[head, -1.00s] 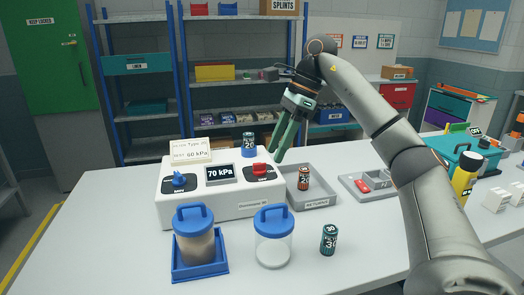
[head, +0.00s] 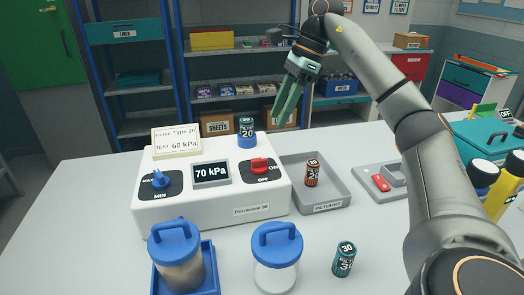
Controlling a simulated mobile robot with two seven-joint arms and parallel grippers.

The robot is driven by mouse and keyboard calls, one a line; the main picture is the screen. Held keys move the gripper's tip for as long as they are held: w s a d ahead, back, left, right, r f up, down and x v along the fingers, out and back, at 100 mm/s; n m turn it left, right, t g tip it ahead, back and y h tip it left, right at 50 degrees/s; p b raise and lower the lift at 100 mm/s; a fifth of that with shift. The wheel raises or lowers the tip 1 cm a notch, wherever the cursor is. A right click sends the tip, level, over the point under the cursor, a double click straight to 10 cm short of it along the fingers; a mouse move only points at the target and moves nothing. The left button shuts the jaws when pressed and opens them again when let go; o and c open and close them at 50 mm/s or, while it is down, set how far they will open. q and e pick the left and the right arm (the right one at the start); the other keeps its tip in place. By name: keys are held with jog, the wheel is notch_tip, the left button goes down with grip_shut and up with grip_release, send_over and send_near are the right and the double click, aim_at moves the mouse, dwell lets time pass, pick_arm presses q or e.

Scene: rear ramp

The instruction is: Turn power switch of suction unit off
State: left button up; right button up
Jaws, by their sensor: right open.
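The white suction unit (head: 170,208) stands on the table at the middle left. Its red power switch (head: 259,166) is on the right of its front, on a black plate marked ON and OFF; which mark it points to is hard to tell. A display (head: 211,171) reads 70 kPa, and a blue knob (head: 160,180) sits at the left. My right gripper (head: 284,112) is open, with green fingers pointing down, above and behind the switch and apart from it. My left gripper is not in view.
A grey tray (head: 335,193) holding an orange-brown canister (head: 312,172) adjoins the unit. Two blue-lidded jars (head: 183,272) (head: 276,274) and a dark green canister (head: 344,259) stand in front. A filter marked 20 (head: 246,132) sits on the unit's top.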

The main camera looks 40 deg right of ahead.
aim_at(260, 158)
jog(key=b+x, duration=0.1)
jog(key=x, duration=1)
jog(key=shift+a+f+b, duration=0.15)
jog(key=shift+f+b, duration=0.15)
grip_shut()
